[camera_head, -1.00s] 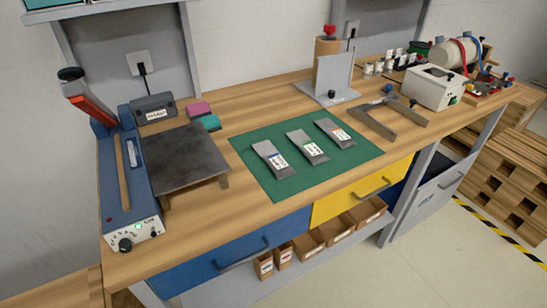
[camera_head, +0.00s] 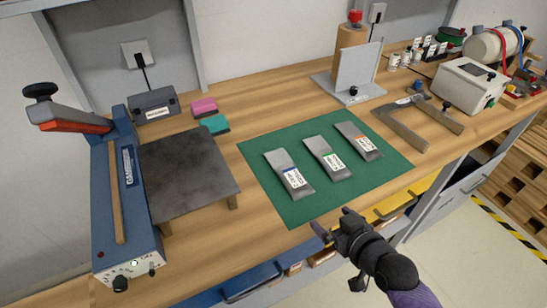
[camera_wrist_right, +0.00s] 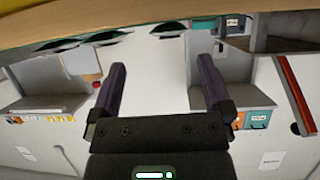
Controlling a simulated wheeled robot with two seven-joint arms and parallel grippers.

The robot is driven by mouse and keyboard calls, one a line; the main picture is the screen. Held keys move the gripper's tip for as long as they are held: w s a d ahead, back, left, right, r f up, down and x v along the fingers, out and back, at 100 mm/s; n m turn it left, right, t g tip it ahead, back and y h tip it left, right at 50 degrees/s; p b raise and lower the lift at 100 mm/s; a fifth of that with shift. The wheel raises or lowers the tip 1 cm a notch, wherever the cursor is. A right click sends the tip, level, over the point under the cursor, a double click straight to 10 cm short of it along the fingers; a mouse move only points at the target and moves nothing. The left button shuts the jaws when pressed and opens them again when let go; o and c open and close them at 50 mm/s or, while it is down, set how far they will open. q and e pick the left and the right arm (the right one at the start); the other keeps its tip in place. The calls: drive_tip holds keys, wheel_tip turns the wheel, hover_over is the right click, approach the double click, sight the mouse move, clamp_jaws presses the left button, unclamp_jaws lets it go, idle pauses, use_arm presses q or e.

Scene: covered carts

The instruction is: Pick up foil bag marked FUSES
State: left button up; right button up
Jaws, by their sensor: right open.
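Three silver-grey foil bags lie side by side on a green mat (camera_head: 265,207). The left bag (camera_head: 279,160) has a label with a blue stripe, the middle bag (camera_head: 317,146) a green one, the right bag (camera_head: 350,131) an orange one. Their lettering is too small to read, so I cannot tell which says FUSES. My right gripper (camera_head: 332,221) is open and empty at the mat's front edge, in front of the middle bag and apart from all three. In the right wrist view its two fingers (camera_wrist_right: 162,78) stand apart with nothing between them. My left gripper is not in view.
A blue sealer (camera_head: 125,215) and a dark platform (camera_head: 185,172) stand left of the mat. A grey metal square (camera_head: 405,130) lies to the right, before a white box (camera_head: 468,88). A grey upright stand (camera_head: 358,68) is behind. Drawers hang below the front edge.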

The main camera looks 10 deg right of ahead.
sight(305, 194)
drive_tip(key=shift+y, duration=0.3)
drive_tip(key=b+x, duration=0.1)
drive_tip(key=x, duration=0.2)
drive_tip(key=r+b+x, duration=0.1)
drive_tip(key=x, duration=0.2)
drive_tip(key=b+x, duration=0.2)
drive_tip(key=x, duration=0.1)
drive_tip(key=shift+w+a+r, duration=0.2)
drive_tip(key=shift+w+a, duration=0.25)
drive_tip(key=shift+a, duration=0.05)
drive_tip(key=shift+w, duration=0.15)
drive_tip(key=shift+r, duration=0.1)
drive_tip(key=c, duration=1)
